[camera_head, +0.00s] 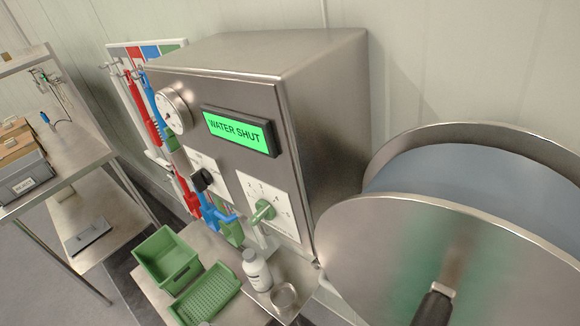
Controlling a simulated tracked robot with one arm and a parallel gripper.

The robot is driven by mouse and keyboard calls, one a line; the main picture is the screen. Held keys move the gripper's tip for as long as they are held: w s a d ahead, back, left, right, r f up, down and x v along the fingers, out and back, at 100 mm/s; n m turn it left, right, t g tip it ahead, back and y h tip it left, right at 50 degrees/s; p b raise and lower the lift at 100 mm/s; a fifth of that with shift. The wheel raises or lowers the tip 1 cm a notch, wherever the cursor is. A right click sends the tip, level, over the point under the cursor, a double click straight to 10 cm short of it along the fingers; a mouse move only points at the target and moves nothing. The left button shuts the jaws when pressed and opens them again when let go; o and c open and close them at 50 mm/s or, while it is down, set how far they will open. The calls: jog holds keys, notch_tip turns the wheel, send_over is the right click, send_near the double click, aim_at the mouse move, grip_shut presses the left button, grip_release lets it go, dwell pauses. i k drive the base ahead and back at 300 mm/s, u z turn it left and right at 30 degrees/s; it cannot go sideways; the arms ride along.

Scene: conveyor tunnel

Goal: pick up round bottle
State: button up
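A white round bottle (256,270) with a grey-white cap stands upright on a small steel shelf below the control box. A dark label band shows on its side. A shallow round metal dish (285,299) is just to its right and nearer. My gripper is not in view, so its state and its distance to the bottle do not show.
A steel box reading "WATER SHUT" (238,131) rises behind, with a green valve handle (263,211). A large reel (400,245) blocks the right. A steel table (75,150) stands left.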

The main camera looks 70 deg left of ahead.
aim_at(255, 266)
jog(key=k, duration=1.7)
jog(key=u, duration=1.2)
jog(key=i, duration=1.5)
jog(key=z, duration=0.05)
